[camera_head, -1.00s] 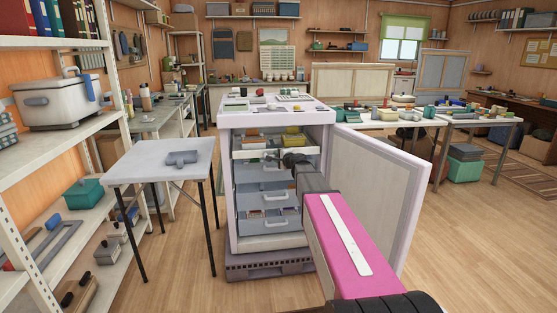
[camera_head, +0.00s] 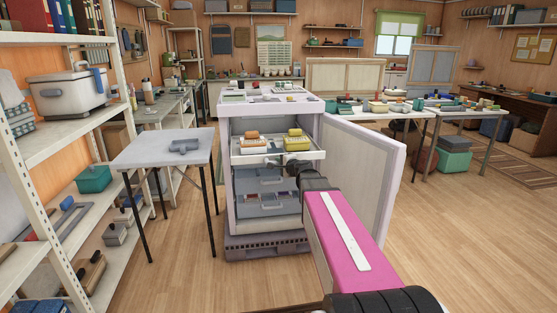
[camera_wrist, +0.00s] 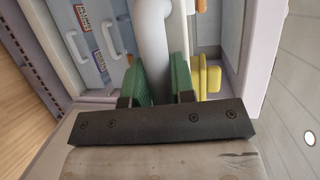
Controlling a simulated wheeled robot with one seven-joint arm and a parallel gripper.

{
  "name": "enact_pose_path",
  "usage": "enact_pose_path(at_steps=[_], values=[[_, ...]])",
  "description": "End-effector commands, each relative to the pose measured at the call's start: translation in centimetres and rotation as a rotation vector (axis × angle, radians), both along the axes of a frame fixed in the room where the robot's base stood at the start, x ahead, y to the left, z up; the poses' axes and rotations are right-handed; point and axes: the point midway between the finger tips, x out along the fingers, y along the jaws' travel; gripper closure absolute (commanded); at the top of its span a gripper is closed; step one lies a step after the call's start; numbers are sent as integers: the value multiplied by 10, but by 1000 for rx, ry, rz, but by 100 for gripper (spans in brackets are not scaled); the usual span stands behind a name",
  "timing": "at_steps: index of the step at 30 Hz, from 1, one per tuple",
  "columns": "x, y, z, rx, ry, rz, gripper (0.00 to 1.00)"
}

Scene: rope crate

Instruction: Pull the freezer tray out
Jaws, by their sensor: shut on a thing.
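The freezer (camera_head: 230,187) stands open in the head view, its door (camera_head: 365,185) swung out to the right. Its top tray (camera_head: 267,156) sticks out of the front and carries an orange item (camera_head: 253,143) and a yellow item (camera_head: 297,141). My gripper (camera_head: 283,162) is at the front of this tray, partly hidden by my wrist. In the wrist view, the green fingers of my gripper (camera_wrist: 160,78) are shut on the pale tray handle (camera_wrist: 153,30). The yellow item (camera_wrist: 206,75) shows beside the right finger.
Lower drawers (camera_head: 266,181) stay inside the freezer below the tray. A small grey table (camera_head: 140,155) with a grey object (camera_head: 184,146) stands to the left. Open floor (camera_head: 190,270) lies in front.

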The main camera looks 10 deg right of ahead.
Motion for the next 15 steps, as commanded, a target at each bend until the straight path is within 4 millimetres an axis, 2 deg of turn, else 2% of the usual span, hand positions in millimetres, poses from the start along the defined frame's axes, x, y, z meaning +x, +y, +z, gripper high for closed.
enact_pose_path(at_steps=[3, 14, 15], values=[[-10, -1, 0, -1, 1, -1, 100], [-10, 0, 0, -2, 0, -1, 100], [-10, 0, 0, -2, 0, -1, 67]])
